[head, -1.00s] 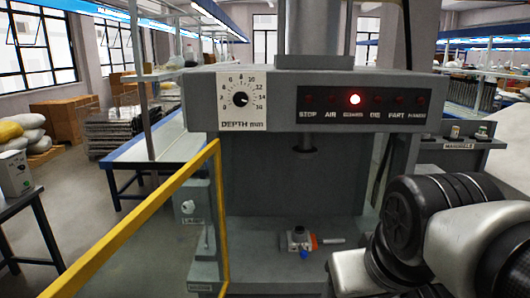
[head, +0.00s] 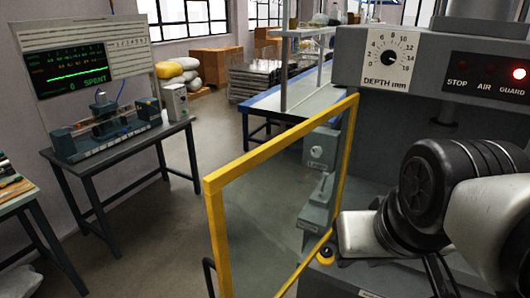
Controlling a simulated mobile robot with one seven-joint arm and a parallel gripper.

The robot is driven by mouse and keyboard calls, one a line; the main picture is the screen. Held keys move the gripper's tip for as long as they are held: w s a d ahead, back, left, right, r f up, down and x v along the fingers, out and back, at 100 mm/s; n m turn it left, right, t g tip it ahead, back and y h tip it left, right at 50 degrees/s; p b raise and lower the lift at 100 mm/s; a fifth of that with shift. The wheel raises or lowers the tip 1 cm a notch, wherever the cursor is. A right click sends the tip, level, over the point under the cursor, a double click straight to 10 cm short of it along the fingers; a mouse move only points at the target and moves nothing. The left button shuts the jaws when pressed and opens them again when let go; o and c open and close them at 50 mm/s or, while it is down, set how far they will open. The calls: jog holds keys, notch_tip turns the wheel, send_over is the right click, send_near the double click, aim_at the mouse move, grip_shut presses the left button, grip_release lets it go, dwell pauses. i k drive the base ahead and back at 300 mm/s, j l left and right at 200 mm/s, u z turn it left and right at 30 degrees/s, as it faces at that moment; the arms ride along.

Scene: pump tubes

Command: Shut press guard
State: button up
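The press guard (head: 212,183) is a yellow frame that stands swung open at the left of the press. Its far upright (head: 347,150) is beside the press body, and its near upright comes out toward me. A dark handle (head: 208,272) shows low at the near upright. The grey press (head: 430,58) has its GUARD lamp (head: 519,74) lit red. My arm's links cover the lower right, in front of the press. I cannot make out my gripper's fingers.
A bench with a tube rig (head: 105,125) and a screen (head: 70,70) reading "0 SPENT" stands at the left. A small grey control box (head: 174,100) is on its right end. Open floor (head: 160,225) lies between that bench and the guard.

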aim_at(213, 183)
jog(key=j+u, duration=0.1)
jog(key=u, duration=0.8)
jog(key=j+u, duration=0.15)
jog(key=u, duration=0.75)
jog(key=i+j+u, duration=0.2)
jog(key=u, duration=0.25)
jog(key=i+u, duration=0.3)
jog(key=u, duration=0.2)
jog(key=i+z, duration=0.15)
jog(key=z, duration=0.25)
jog(key=i+z, duration=0.15)
jog(key=z, duration=0.2)
jog(key=i+j+z, duration=0.1)
jog(key=z, duration=0.3)
jog(key=i+j+z, duration=0.1)
jog(key=z, duration=0.3)
jog(key=j+z, duration=0.1)
jog(key=z, duration=0.35)
jog(key=j+z, duration=0.1)
jog(key=z, duration=0.35)
jog(key=j+z, duration=0.1)
jog(key=z, duration=0.35)
jog(key=j+z, duration=0.1)
jog(key=z, duration=0.35)
jog(key=j+z, duration=0.2)
jog(key=z, duration=0.25)
jog(key=j+z, duration=0.3)
jog(key=z, duration=0.15)
jog(key=i, duration=0.05)
